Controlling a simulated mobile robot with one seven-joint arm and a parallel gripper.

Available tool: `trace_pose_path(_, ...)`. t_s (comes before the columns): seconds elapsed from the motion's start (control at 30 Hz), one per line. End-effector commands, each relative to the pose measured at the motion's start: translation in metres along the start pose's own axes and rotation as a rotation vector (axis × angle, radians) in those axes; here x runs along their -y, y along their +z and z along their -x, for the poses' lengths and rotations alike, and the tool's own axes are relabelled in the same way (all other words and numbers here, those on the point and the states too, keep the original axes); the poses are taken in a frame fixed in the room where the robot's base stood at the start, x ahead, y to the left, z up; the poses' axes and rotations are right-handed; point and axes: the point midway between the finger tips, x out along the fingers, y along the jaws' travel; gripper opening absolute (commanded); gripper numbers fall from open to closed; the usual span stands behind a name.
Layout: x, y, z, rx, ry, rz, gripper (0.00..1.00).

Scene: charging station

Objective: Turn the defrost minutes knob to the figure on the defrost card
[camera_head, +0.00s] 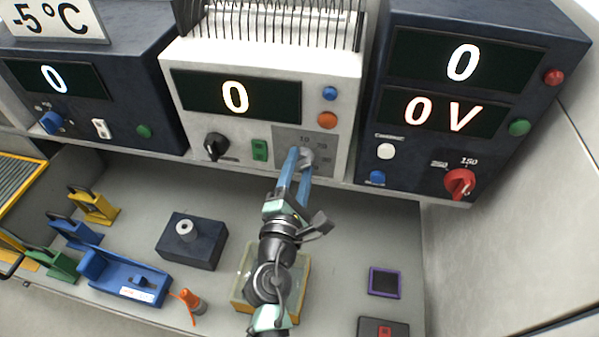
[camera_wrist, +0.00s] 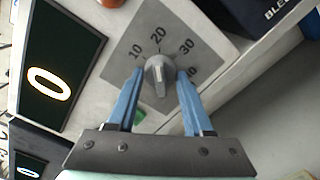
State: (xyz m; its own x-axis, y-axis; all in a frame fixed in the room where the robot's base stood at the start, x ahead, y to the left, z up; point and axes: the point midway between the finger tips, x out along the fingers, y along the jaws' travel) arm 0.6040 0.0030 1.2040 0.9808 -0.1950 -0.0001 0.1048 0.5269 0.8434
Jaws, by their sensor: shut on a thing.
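A grey knob (camera_head: 307,157) sits on a grey dial plate low on the white middle machine. In the wrist view, the knob (camera_wrist: 159,74) has figures around it, with 10, 20 and 30 readable and another partly hidden by a finger. A pale ridge runs across the knob; I cannot tell which end is the pointer. My gripper (camera_head: 299,158) has its two blue fingers on either side of the knob, shut on it; it also shows in the wrist view (camera_wrist: 161,80). A white card (camera_head: 55,17) reading -5 °C stands atop the left machine. I cannot tell whether it is the defrost card.
The white machine's display (camera_head: 236,95) reads 0. Beside the grey knob are a black knob (camera_head: 215,145), a green switch (camera_head: 260,150) and an orange button (camera_head: 327,120). The dark right machine has a red knob (camera_head: 459,183). A yellow-rimmed tray (camera_head: 303,280) lies below my arm.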

Motion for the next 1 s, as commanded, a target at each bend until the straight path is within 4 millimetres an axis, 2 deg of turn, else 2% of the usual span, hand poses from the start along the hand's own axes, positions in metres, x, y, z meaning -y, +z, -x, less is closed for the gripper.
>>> trace_pose_path(0.6,0.002,-0.0017,-0.0001,0.0,0.001,-0.582,0.0)
trace_pose_path(1.0,0.001,-0.0009,0.0001,0.0,0.0,-0.864,0.0)
